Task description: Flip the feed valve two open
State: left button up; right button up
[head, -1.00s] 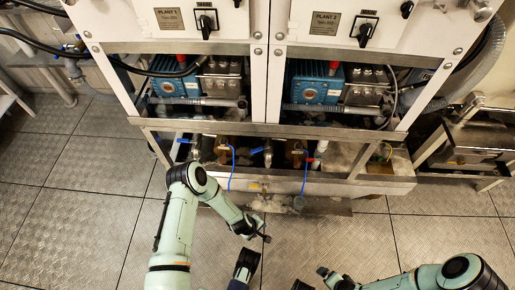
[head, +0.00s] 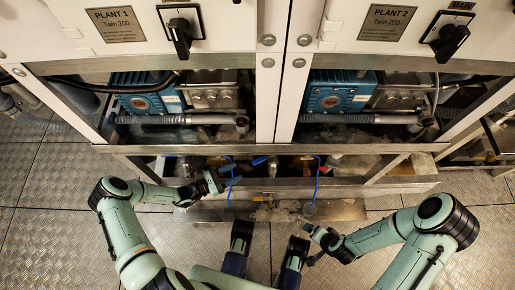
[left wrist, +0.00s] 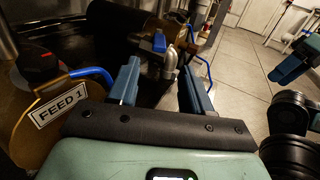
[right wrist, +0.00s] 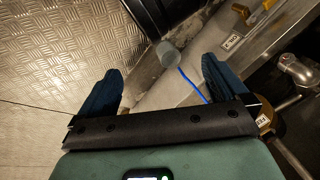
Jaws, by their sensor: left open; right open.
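The low valve row sits under the two plants. A blue-handled valve (head: 260,160) stands near its middle; I cannot read its label, so I cannot confirm it is feed valve two. In the left wrist view a blue handle (left wrist: 159,42) shows beyond and between my fingers, apart from them. Nearer, at left, a blue lever (left wrist: 92,75) sits by a FEED 1 label (left wrist: 59,107). My left gripper (head: 222,180) is open and empty at the front of the valve row. My right gripper (head: 308,245) is open and empty over the floor in front of the tray.
A metal frame rail (head: 270,148) crosses above the valves. A grey cup (right wrist: 168,53) with a blue tube (right wrist: 190,83) is ahead of my right gripper. The floor (head: 185,240) in front has free room.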

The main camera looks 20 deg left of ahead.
aim_at(262, 158)
pick_arm(q)
jog(key=b+x, duration=0.2)
jog(key=x, duration=1)
jog(key=shift+w+r, duration=0.1)
jog(key=shift+r, duration=0.1)
jog(key=shift+w+d, duration=0.4)
pick_arm(e)
jog(key=shift+s+d+f, duration=0.15)
jog(key=shift+d+f, duration=0.1)
jog(key=shift+f, duration=0.35)
jog(key=shift+s+d+f, duration=0.15)
jog(key=shift+d+f, duration=0.05)
jog(key=shift+f, duration=0.4)
jog(key=shift+s+d+f, duration=0.15)
jog(key=shift+d+f, duration=0.1)
jog(key=shift+f, duration=0.35)
pick_arm(q)
grip_shut()
